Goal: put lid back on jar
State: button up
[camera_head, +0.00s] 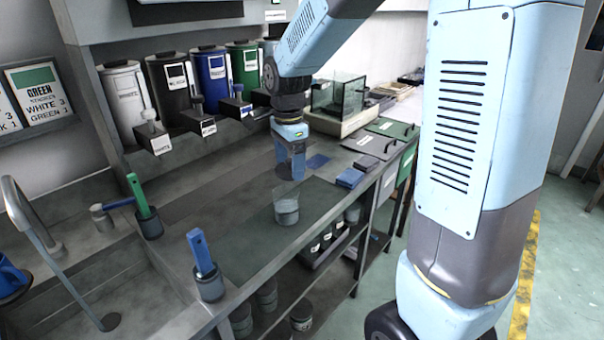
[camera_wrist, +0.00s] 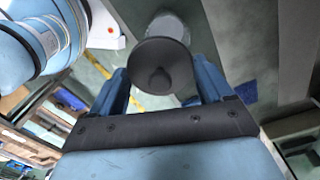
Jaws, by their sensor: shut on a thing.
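The lid (camera_wrist: 150,56) is a dark round disc with a central knob. In the wrist view it sits between the two blue fingers of my gripper (camera_wrist: 161,82), which is shut on it. In the head view my gripper (camera_head: 288,168) points down above the counter, and the lid is hard to make out there. The jar (camera_head: 286,211) is a clear vessel with grey contents, upright on the counter just below my gripper. In the wrist view the jar (camera_wrist: 170,27) shows beyond the lid, partly hidden by it. The lid appears apart from the jar.
Blue-handled (camera_head: 203,258) and green-handled (camera_head: 139,198) tools stand in dark holders left of the jar. A sink with a tap (camera_head: 30,225) is at far left. Labelled canisters (camera_head: 168,92) line the back. A blue block (camera_head: 350,178) lies right of my gripper. Counter around the jar is clear.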

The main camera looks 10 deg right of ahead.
jog(key=shift+w+a+r, duration=0.25)
jog(key=shift+w+a, duration=0.25)
jog(key=shift+f, duration=3.1)
jog(key=shift+f, duration=0.1)
jog(key=o, duration=0.9)
jog(key=shift+w+r, duration=0.1)
jog(key=shift+r, duration=3.45)
grip_shut()
